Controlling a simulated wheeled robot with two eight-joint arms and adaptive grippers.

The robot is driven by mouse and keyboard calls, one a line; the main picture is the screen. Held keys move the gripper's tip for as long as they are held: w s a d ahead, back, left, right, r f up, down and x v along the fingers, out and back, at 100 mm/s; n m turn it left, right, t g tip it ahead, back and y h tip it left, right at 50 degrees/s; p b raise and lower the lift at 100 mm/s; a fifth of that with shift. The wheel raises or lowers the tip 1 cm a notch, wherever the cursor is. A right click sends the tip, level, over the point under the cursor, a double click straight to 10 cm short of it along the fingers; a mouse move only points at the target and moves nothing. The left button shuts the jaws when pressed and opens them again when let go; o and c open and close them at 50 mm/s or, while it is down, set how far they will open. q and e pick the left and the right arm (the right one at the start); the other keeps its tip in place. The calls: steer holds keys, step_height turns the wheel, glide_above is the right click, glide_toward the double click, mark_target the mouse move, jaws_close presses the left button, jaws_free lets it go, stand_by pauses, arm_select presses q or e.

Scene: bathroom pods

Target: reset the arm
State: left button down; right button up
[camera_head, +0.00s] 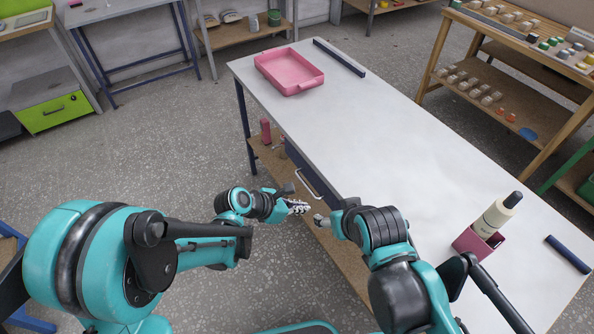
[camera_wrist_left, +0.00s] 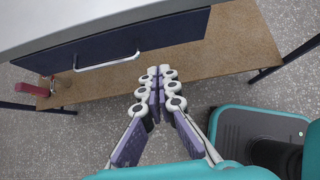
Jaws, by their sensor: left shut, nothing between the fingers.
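My left gripper (camera_head: 303,207) is in front of the white table's near long edge, beside the drawer side. In the left wrist view (camera_wrist_left: 160,71) its two fingers meet at their tips, shut with nothing between them. The drawer front (camera_wrist_left: 130,45) with its pale handle (camera_wrist_left: 107,63) is ahead of it, apart from the fingers. My right gripper (camera_head: 321,220) shows only as a small part close to the left one, near the table edge. The right arm covers most of it, so its fingers cannot be judged.
The white table (camera_head: 400,150) holds a pink tray (camera_head: 289,71), a dark bar (camera_head: 339,57) and a pink holder (camera_head: 478,243) with a cream bottle (camera_head: 494,215). A wooden lower shelf (camera_wrist_left: 215,45) lies under the table. The table's middle is clear.

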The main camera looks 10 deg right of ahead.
arm_select(q)
steer(key=s+a+r+m+t+y, duration=0.1)
steer(key=s+a+r+m+y, duration=0.2)
steer(key=a+m, duration=0.4)
steer(key=s+a+r+m+t+y, duration=0.1)
steer(key=s+a+r+m+y, duration=0.2)
steer(key=a+m, duration=0.4)
steer(key=s+a+r+m+t+y, duration=0.2)
steer(key=s+a+r+m, duration=0.3)
steer(key=a, duration=1)
steer(key=m, duration=0.3)
steer(key=shift+a+r+y, duration=0.15)
steer(key=shift+a+y, duration=0.1)
steer(key=shift+y, duration=0.15)
